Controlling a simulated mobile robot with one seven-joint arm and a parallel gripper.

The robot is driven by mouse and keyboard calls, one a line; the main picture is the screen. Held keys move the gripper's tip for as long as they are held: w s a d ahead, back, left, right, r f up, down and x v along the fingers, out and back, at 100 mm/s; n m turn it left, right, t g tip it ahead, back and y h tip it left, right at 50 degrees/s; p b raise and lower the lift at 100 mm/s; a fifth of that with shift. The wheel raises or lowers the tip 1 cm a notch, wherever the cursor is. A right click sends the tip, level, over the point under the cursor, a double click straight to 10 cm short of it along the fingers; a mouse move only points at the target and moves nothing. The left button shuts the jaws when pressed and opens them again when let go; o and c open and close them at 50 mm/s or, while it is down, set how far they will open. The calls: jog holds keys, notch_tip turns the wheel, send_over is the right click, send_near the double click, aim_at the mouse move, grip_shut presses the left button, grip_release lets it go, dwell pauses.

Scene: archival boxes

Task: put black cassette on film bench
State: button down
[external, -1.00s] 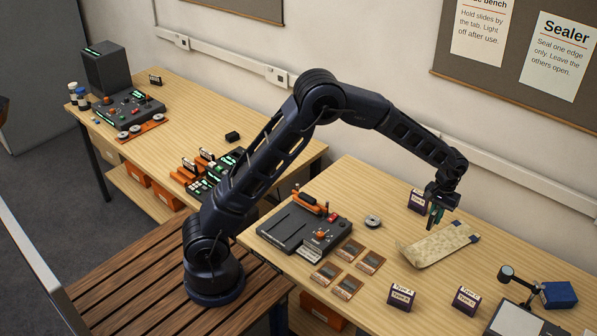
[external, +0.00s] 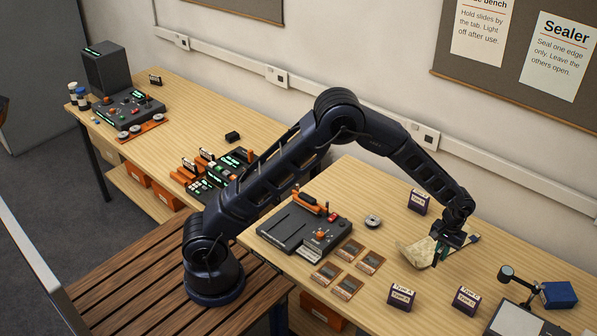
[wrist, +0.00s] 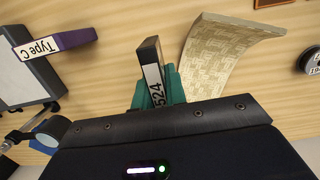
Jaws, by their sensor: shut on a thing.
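My gripper (external: 438,256) is low over the right table, beside the curved patterned sheet (external: 415,254). In the wrist view its teal fingers (wrist: 157,88) are shut on a black cassette (wrist: 150,52) with a white label reading 524. The cassette stands on edge between the fingers, and the sheet (wrist: 215,65) is just to its right. In the external view the held cassette is hidden by my gripper. I cannot tell whether it touches the table. No bench in view is clearly marked as the film bench.
A dark console (external: 290,228), several slides (external: 348,287) and a metal disc (external: 372,221) lie left of my gripper. Purple boxes (external: 402,297) and a lamp stand (external: 515,277) are nearer the front. The left table (external: 190,105) holds more devices and a small black block (external: 232,136).

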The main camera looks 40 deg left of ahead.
aim_at(433, 276)
jog(key=shift+f, duration=4.25)
jog(key=c, duration=1.4)
grip_release()
jog(key=shift+f, duration=0.1)
jog(key=shift+c, duration=0.2)
